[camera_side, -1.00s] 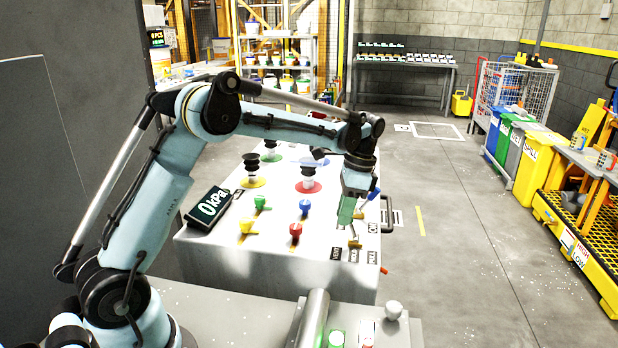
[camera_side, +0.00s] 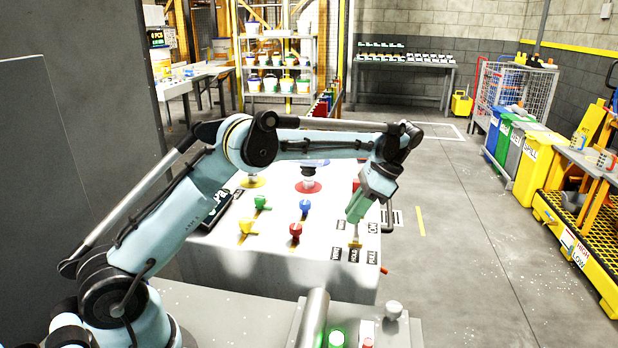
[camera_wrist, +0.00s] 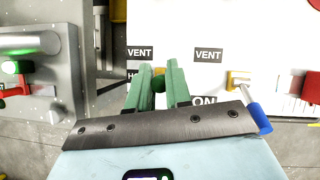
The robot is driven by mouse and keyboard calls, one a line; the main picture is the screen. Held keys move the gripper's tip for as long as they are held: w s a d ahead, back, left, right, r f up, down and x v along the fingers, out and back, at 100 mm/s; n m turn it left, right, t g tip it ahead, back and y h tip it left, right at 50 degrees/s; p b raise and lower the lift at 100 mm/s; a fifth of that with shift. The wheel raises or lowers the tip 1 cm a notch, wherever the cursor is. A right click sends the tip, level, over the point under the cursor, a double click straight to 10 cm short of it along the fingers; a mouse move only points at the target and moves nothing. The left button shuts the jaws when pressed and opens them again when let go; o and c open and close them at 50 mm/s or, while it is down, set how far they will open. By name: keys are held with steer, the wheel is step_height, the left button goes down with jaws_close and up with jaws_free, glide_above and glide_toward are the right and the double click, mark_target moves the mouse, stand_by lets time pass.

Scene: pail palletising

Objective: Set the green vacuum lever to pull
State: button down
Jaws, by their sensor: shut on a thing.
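My gripper (camera_side: 355,218) has green fingers and reaches down to the lever's brass base (camera_side: 355,242) near the front right of the white table. In the wrist view my gripper (camera_wrist: 160,80) is shut on the green lever (camera_wrist: 158,82), whose green end shows between the fingers. In the side view the fingers cover the lever's handle. The labels VENT (camera_side: 336,253), HOLD (camera_side: 354,256) and PULL (camera_side: 371,258) lie in a row in front of it. The base stands behind HOLD; I cannot tell the lever's exact setting.
A blue-handled lever (camera_wrist: 257,113) stands beside my gripper in the wrist view. Yellow (camera_side: 246,227), red (camera_side: 295,230), blue (camera_side: 305,206) and green (camera_side: 261,202) knobs stand to the left. A console with a lit green button (camera_side: 336,338) is in front.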

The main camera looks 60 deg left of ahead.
steer(key=c, duration=1.1)
jaws_free()
steer(key=shift+o, duration=0.2)
steer(key=shift+w+d+r, duration=0.15)
steer(key=shift+w+r, duration=0.05)
steer(key=shift+r, duration=0.2)
step_height(320, 180, up, 9)
steer(key=shift+w+d, duration=0.25)
steer(key=shift+w, duration=0.15)
steer(key=shift+f, duration=0.1)
